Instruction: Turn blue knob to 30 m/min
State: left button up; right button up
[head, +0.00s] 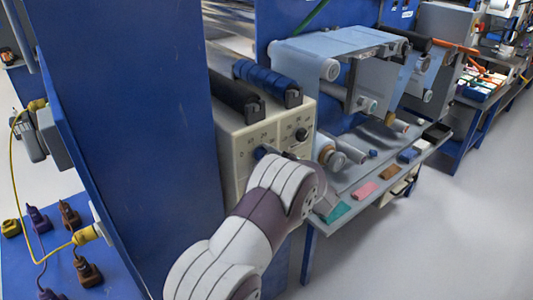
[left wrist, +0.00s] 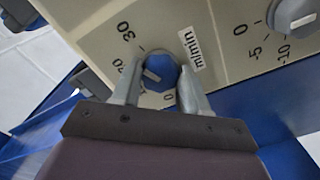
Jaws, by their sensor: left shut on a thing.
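The blue knob (left wrist: 161,72) sits on a beige control panel (left wrist: 85,25) with printed numbers and a "m/min" label around it. My left gripper (left wrist: 160,78) is shut on the blue knob, one finger on each side. The knob's white mark points to the lower left in the left wrist view, away from the printed "30" at the upper left; its exact reading is hard to tell. In the head view the blue knob (head: 262,152) shows just beyond my left arm, which hides most of the gripper. My right gripper is not in view.
A second knob (head: 302,135) is to the right on the same panel. Black and blue rollers (head: 266,78) lie above the panel. A tall blue wall (head: 135,130) stands left of it. A grey shelf (head: 345,182) with small colored blocks extends right; open floor lies at the lower right.

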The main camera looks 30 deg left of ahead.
pick_arm(q)
jog(key=shift+m+p, duration=0.5)
jog(key=shift+m, duration=0.6)
jog(key=shift+f, duration=0.15)
jog(key=o, duration=1.1)
jog(key=shift+c, duration=0.2)
jog(key=b+v, duration=0.2)
jog(key=v, duration=1.1)
jog(key=shift+w, duration=0.1)
jog(key=shift+a, duration=0.1)
